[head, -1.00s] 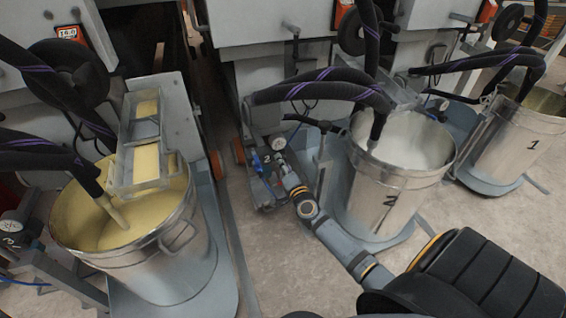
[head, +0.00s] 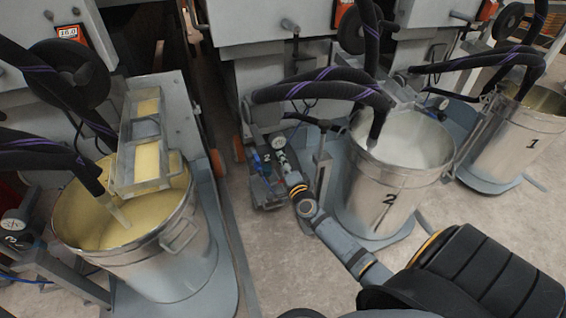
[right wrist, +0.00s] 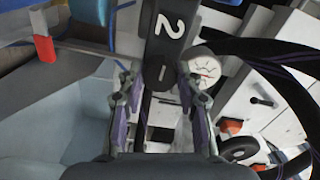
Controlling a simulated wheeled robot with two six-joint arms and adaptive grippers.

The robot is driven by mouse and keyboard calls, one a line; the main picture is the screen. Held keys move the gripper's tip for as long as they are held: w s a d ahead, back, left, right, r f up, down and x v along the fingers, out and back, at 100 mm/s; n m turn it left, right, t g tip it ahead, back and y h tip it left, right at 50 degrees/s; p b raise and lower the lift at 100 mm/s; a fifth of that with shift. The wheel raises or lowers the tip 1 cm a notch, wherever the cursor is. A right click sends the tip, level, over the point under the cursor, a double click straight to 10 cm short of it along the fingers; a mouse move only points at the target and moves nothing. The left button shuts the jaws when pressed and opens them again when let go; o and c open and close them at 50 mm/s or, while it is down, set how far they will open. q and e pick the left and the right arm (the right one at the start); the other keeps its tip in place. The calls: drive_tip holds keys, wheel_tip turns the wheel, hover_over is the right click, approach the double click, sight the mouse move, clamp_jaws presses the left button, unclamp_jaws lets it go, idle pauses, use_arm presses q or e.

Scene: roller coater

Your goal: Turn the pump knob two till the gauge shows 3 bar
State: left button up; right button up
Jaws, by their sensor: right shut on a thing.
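My right gripper (head: 275,158) is at the small pump unit there. In the right wrist view the two fingers of my right gripper (right wrist: 157,88) stand on either side of the dark plate marked 2 (right wrist: 170,28), closed on the pump knob, which is largely hidden between them. A round white gauge (right wrist: 203,70) sits just right of the fingers; its reading is too small to tell. My left gripper is not in view.
A bucket of yellow paint (head: 190,262) stands at the left, with another gauge (head: 13,225) beside it. Black hoses (head: 320,88) arch over the buckets. Bare floor (head: 290,275) lies between the left and middle buckets.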

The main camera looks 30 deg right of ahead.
drive_tip(key=o, duration=1.2)
drive_tip(key=shift+c, duration=0.2)
drive_tip(key=v, duration=1.2)
